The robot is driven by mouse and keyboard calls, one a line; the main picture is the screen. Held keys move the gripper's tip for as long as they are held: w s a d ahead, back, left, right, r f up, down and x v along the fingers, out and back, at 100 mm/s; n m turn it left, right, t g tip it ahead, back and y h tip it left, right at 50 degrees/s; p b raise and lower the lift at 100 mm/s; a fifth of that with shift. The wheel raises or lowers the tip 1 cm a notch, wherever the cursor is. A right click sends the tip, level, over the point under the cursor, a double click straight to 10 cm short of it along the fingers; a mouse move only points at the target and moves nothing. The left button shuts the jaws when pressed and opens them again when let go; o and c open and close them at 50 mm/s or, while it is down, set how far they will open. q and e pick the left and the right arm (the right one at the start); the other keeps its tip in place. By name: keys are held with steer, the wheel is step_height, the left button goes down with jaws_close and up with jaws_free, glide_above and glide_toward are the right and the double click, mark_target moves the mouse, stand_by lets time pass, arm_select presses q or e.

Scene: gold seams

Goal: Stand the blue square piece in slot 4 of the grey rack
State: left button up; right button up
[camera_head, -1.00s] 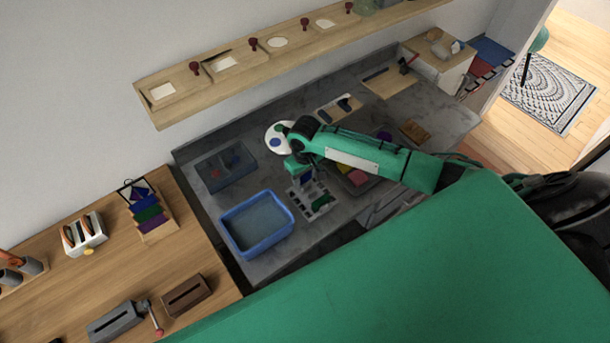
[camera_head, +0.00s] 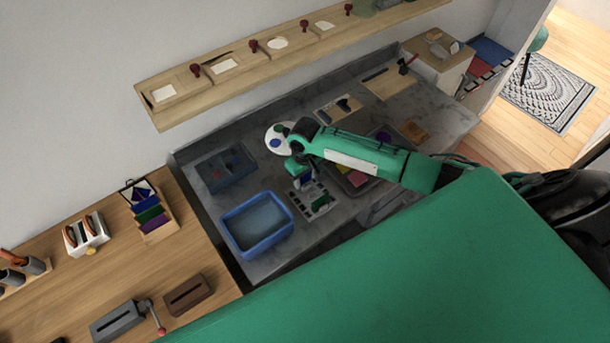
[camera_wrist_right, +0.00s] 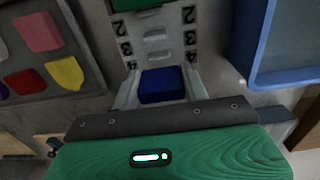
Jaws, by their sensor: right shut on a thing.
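The blue square piece (camera_wrist_right: 162,84) is between the fingers of my right gripper (camera_wrist_right: 160,92), which is shut on it. The rack also shows in the wrist view (camera_wrist_right: 178,18), with slots numbered 2, 3 and 4. The blue piece lies in line with the slots, just beyond the 4 marks on the gripper's side. Its lower edge is hidden, so I cannot tell if it is in slot 4. A green piece (camera_wrist_right: 140,4) stands at the rack's far end. My left gripper is out of view.
A blue bin (camera_head: 232,240) stands close to the left of the rack. A grey tray with coloured pieces (camera_wrist_right: 12,85) lies on the rack's other side. A dark compartment box (camera_head: 212,178) and a white round palette (camera_head: 271,146) are behind.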

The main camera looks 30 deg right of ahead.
mark_target(305, 182)
steer(key=shift+p, duration=0.9)
stand_by(1.0)
steer(key=shift+f+b, duration=0.45)
steer(key=shift+f, duration=1.2)
stand_by(1.0)
steer(key=o, duration=1.1)
steer(key=shift+r, duration=0.1)
step_height(305, 182, up, 5)
steer(key=p, duration=0.5)
steer(key=shift+r+p, duration=0.95)
steer(key=shift+p, duration=0.2)
steer(key=shift+a, duration=0.1)
